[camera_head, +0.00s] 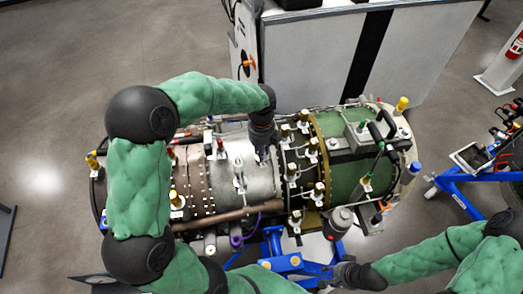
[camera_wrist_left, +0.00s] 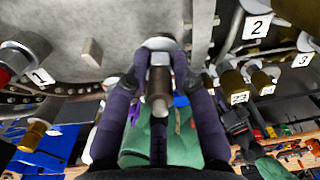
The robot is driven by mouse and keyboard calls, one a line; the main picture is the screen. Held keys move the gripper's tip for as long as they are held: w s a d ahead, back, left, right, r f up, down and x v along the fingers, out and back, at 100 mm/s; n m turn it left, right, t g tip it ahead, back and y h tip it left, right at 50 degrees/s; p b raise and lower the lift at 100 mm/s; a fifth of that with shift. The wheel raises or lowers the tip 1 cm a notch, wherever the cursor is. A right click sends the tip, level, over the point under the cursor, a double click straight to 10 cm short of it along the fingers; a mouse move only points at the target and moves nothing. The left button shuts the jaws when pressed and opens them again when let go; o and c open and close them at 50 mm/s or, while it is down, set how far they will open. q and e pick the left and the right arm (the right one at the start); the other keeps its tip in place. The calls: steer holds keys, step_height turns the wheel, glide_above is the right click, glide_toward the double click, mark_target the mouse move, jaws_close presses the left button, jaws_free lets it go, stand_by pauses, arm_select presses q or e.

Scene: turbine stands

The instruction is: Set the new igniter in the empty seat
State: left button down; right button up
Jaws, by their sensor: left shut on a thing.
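My left gripper (camera_head: 262,152) reaches down onto the silver middle section of the turbine engine (camera_head: 262,182). The far end of the igniter lies at a pale round fitting (camera_wrist_left: 158,43) on the engine casing. I cannot tell whether it is seated there or only in front of it. In the head view the igniter is hidden by the gripper. My right gripper (camera_head: 347,274) is low at the right of the stand, and its fingers are not clear.
Number plates 1 (camera_wrist_left: 40,77), 2 (camera_wrist_left: 257,27) and 3 (camera_wrist_left: 303,60) mark nearby casing spots. Several brass fittings (camera_wrist_left: 232,82) and pipes crowd the right side. The blue stand (camera_head: 290,262) is below the engine. A white cabinet (camera_head: 325,60) stands behind.

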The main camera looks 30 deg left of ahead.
arm_select(q)
steer(key=shift+s+d+f, duration=0.1)
steer(key=shift+s+f, duration=0.2)
steer(key=shift+f, duration=0.25)
steer(key=c, duration=0.9)
jaws_free()
steer(key=shift+c, duration=0.2)
steer(key=shift+w, duration=0.15)
steer(key=shift+o, duration=0.7)
steer(key=shift+r, duration=0.1)
steer(key=shift+w, duration=0.1)
steer(key=shift+r, duration=0.15)
steer(key=shift+r+p, duration=2.7)
steer(key=shift+r, duration=0.85)
